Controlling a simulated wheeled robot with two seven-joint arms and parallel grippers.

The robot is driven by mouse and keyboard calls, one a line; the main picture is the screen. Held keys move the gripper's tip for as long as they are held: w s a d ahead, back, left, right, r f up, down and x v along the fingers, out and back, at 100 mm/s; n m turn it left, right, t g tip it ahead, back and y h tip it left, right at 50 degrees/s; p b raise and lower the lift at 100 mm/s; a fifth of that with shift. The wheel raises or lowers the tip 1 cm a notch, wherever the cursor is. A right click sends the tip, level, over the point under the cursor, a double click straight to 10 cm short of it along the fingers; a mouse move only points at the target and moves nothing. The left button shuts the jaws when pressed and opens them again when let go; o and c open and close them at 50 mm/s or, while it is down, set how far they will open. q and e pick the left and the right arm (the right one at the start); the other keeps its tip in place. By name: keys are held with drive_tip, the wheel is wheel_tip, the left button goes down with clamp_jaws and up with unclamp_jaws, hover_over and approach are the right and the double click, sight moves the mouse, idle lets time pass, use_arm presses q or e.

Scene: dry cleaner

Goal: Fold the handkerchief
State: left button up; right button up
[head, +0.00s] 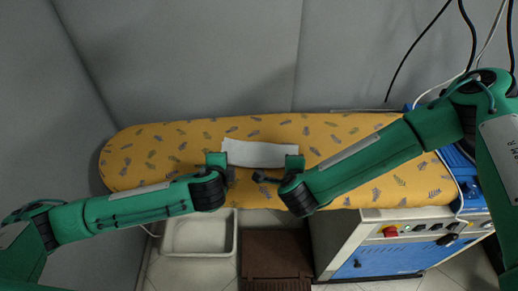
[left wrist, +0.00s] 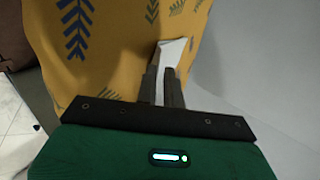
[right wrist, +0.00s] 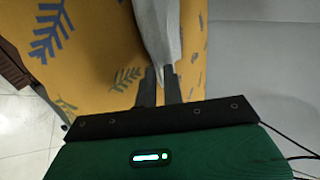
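The white handkerchief (head: 258,154) lies as a wide, short strip across the middle of the yellow leaf-patterned ironing board (head: 140,160). My left gripper (head: 226,166) is at its left end and my right gripper (head: 284,170) at its right end. In the left wrist view, the fingers (left wrist: 163,80) are close together with a narrow strip of the handkerchief (left wrist: 170,52) between their tips. In the right wrist view, the fingers (right wrist: 160,82) are likewise close together, and the cloth (right wrist: 158,30) narrows between them. The grippers hide the handkerchief's near corners.
A white tray (head: 200,236) and a brown slatted crate (head: 276,262) stand on the floor below the board's front edge. A blue and grey machine with knobs (head: 400,248) stands at the right. Grey walls are behind. Cables hang at the upper right.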

use_arm(q)
drive_tip(key=o, duration=0.6)
use_arm(e)
drive_tip(key=o, duration=0.6)
use_arm(q)
drive_tip(key=s+r, duration=0.6)
drive_tip(key=r, duration=0.3)
use_arm(e)
drive_tip(key=s+r, duration=0.2)
drive_tip(key=r, duration=0.1)
drive_tip(key=s+r, duration=0.2)
drive_tip(key=r, duration=0.1)
drive_tip(key=s+r, duration=0.2)
drive_tip(key=r, duration=0.1)
use_arm(q)
drive_tip(key=shift+s, duration=0.1)
use_arm(e)
drive_tip(key=shift+s, duration=0.1)
